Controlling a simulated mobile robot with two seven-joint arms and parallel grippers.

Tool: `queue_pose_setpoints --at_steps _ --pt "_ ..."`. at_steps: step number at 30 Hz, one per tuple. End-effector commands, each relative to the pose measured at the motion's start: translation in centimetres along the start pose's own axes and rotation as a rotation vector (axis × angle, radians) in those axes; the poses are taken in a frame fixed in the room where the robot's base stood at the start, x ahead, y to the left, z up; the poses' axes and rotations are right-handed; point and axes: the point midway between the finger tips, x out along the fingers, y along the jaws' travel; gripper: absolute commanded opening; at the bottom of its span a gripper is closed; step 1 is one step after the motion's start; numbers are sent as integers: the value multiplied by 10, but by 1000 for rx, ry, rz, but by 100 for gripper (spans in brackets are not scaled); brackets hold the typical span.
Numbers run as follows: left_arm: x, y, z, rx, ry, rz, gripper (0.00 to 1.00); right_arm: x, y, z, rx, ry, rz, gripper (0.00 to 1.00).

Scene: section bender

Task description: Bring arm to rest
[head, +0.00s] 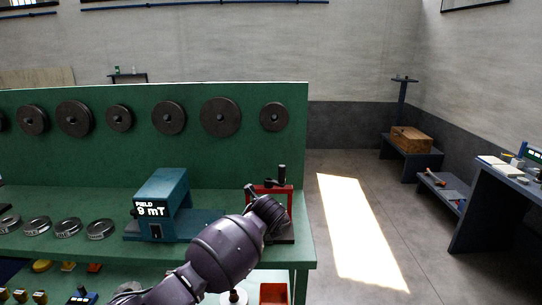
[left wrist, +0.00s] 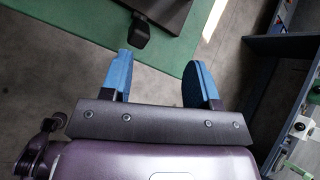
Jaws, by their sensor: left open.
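My left arm (head: 225,250) is dark purple and reaches up from the bottom of the head view, in front of the green bench. Its fingers cannot be made out there. In the left wrist view my left gripper (left wrist: 157,72) is open, with two blue fingers wide apart and nothing between them. My right gripper is in neither view.
The green bench (head: 90,245) holds a blue meter reading 9 mT (head: 160,200), a red-framed device (head: 284,200) partly behind my arm, and several metal rings (head: 66,226). Dark discs (head: 220,117) hang on its back panel. Open floor (head: 415,240) lies right, before a blue table (head: 480,215).

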Motion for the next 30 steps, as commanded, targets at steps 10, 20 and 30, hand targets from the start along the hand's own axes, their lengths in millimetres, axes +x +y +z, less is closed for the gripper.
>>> queue_pose_setpoints --at_steps 10,20,30 --pt "-49 -59 36 -644 -47 -337 55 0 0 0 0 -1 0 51" --pt "-77 -32 28 -1337 121 -629 55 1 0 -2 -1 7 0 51" --pt "-88 76 -17 -1974 316 -796 55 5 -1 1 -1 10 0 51"
